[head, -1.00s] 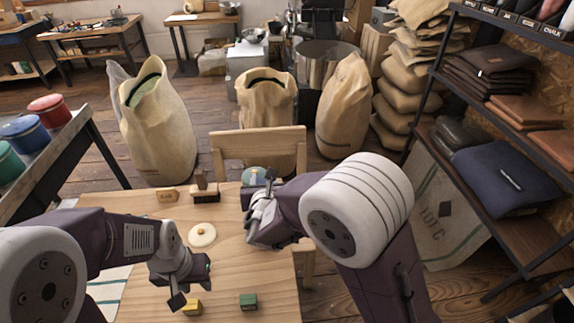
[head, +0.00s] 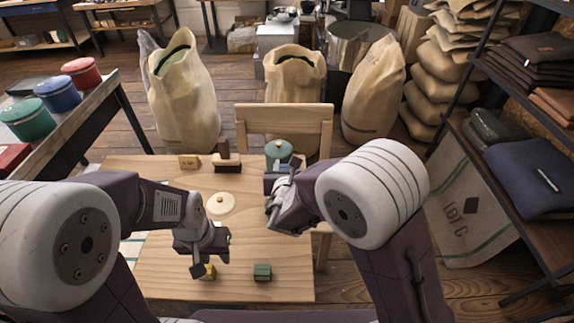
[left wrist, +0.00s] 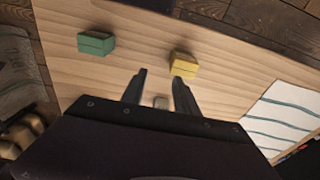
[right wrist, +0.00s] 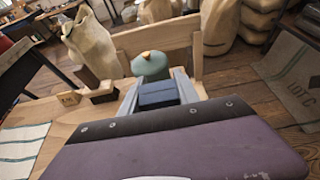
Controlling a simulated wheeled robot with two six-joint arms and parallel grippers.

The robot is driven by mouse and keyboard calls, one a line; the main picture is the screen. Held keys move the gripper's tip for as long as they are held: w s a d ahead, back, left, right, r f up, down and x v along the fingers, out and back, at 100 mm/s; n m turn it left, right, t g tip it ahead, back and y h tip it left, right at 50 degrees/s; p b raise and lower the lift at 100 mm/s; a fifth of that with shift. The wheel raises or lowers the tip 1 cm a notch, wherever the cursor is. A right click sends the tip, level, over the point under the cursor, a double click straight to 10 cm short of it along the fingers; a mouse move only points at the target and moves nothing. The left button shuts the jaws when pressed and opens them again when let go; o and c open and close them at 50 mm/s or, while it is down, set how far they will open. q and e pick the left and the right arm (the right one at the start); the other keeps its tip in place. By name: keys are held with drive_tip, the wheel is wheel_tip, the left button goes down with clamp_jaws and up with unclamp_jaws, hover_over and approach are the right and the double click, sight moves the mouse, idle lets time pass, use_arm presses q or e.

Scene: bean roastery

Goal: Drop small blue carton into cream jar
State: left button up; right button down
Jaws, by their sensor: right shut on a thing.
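My right gripper (right wrist: 160,78) is shut on the small blue carton (right wrist: 158,96), held between its fingers in the right wrist view. In the head view this gripper (head: 277,188) is over the table's right side, in front of a teal jar (head: 279,149). The teal jar (right wrist: 151,64) shows just beyond the carton in the right wrist view. A round cream lid with a knob (head: 220,204) lies mid-table; I cannot make out a cream jar body. My left gripper (left wrist: 160,84) is open and empty, near a yellow carton (left wrist: 184,64). In the head view that carton (head: 208,272) is partly hidden.
A green carton (head: 262,272) lies near the table's front edge. A wooden block (head: 189,162) and a dark-and-wood item (head: 226,161) stand at the back. A chair (head: 284,117) stands behind the table (head: 165,270). A striped cloth (left wrist: 285,115) lies at one side.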

drive_tip(key=c, duration=0.8)
unclamp_jaws()
use_arm(q)
drive_tip(key=shift+r+p, duration=0.3)
use_arm(e)
drive_tip(key=v, duration=0.9)
drive_tip(key=shift+s, duration=0.1)
